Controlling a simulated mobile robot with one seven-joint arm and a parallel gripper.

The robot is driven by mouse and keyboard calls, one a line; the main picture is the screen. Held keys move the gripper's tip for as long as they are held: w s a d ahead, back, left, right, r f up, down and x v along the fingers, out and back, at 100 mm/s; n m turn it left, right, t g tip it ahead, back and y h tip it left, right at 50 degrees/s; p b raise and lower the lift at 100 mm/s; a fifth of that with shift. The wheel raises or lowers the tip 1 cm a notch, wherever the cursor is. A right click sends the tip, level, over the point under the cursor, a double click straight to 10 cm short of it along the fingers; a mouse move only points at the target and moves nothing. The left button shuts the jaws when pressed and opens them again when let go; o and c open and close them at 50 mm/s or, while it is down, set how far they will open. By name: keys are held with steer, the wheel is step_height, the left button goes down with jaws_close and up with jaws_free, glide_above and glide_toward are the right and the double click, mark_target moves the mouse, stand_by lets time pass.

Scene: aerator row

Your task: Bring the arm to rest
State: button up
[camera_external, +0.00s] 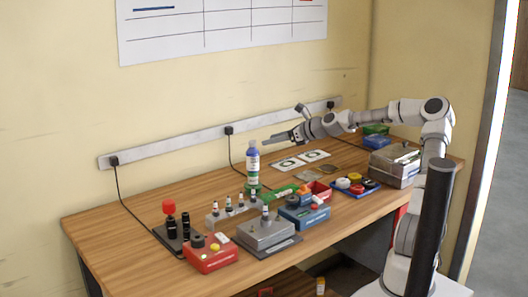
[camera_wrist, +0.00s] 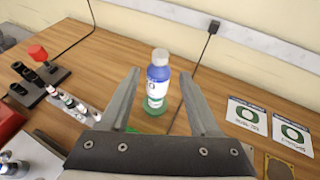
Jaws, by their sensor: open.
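My arm reaches out over the wooden bench (camera_external: 120,217) from the right. My gripper (camera_external: 266,141) is open and empty, held above the bench near the top of a blue-and-white bottle (camera_external: 253,165). In the wrist view the two fingers of my gripper (camera_wrist: 160,74) are spread apart. The bottle (camera_wrist: 158,82) shows upright between them, farther off, standing on a green round base (camera_wrist: 153,105). The fingers do not appear to touch it.
A row of small vials (camera_external: 228,206), a red box (camera_external: 211,257), a grey device (camera_external: 265,234), a blue box (camera_external: 304,215) and a metal case (camera_external: 395,164) crowd the bench. Printed cards (camera_external: 289,164) lie near the wall. A power rail (camera_external: 190,140) runs along it.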

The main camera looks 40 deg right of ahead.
steer(key=s+a+f+n+g+h+p, duration=0.1)
steer(key=s+a+f+n+g, duration=0.3)
steer(key=s+a+n, duration=0.35)
steer(key=s+a+f+n+g+h+p, duration=0.1)
steer(key=s+a+f+n+g, duration=0.25)
steer(key=s+a+n, duration=0.4)
steer(key=s+d+r+n+h, duration=0.1)
steer(key=s+r+n, duration=0.3)
steer(key=s, duration=0.4)
steer(key=s+d+r+n+h+p, duration=0.1)
steer(key=s+d+r+n, duration=0.2)
steer(key=s+r+n, duration=0.2)
steer(key=s+d+r+n+h, duration=0.1)
steer(key=s+r+n, duration=0.3)
steer(key=s, duration=0.9)
steer(key=shift+s+d+r+n+p, duration=0.25)
steer(key=shift+d+n+p, duration=0.15)
steer(key=shift+n, duration=1.3)
steer(key=shift+t, duration=0.25)
